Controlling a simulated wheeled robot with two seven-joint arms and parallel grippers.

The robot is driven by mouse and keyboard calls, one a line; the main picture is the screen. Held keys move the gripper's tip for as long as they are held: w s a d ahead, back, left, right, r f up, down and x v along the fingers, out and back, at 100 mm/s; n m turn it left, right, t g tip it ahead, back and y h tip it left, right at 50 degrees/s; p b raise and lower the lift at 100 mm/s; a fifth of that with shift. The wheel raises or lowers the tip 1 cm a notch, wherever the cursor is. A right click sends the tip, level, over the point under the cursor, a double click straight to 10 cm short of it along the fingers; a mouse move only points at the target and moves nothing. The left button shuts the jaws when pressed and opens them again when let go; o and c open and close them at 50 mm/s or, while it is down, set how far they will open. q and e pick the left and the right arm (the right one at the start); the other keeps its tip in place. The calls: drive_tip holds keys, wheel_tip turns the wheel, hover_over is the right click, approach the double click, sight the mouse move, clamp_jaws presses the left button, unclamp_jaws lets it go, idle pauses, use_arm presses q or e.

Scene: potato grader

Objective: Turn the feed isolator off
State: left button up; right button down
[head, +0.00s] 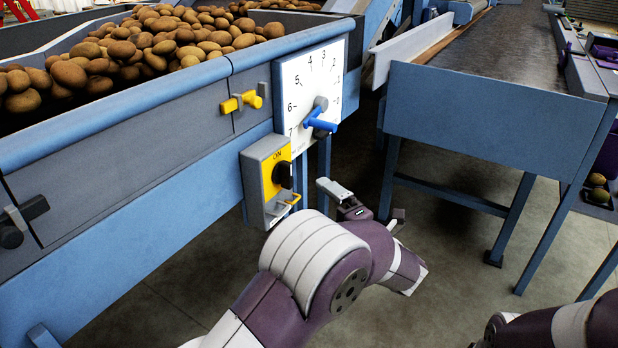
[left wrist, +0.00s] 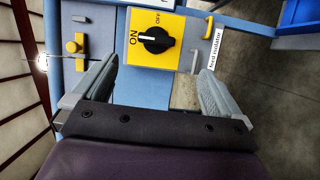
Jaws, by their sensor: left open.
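The feed isolator is a grey box (head: 254,180) with a yellow front plate and a black rotary knob (head: 283,174), on the side of the blue hopper in the head view. In the left wrist view, the yellow plate (left wrist: 137,55) reads ON at the left and OFF at the top. The white mark on the knob (left wrist: 156,40) lies toward ON. A "feed isolator" label (left wrist: 213,52) sits beside it. My left gripper (left wrist: 157,80) is open and empty, its fingers either side of the plate in the picture, apart from the knob. My right gripper is out of view.
A numbered dial (head: 308,90) with a blue pointer handle (head: 320,123) is just above the isolator. A yellow latch (head: 241,101) sits to its upper left. The hopper (head: 130,105) holds many potatoes. A blue conveyor table (head: 480,118) stands right, with open floor between.

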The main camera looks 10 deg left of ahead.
sight(290, 178)
use_arm(q)
drive_tip(key=shift+n, duration=0.3)
drive_tip(key=b+x, duration=0.3)
drive_tip(key=x, duration=0.8)
drive_tip(key=shift+a+r, duration=0.15)
drive_tip(key=shift+a, duration=0.3)
drive_tip(key=shift+w+a+r, duration=0.15)
drive_tip(key=shift+w+a, duration=0.2)
drive_tip(key=shift+w, duration=0.05)
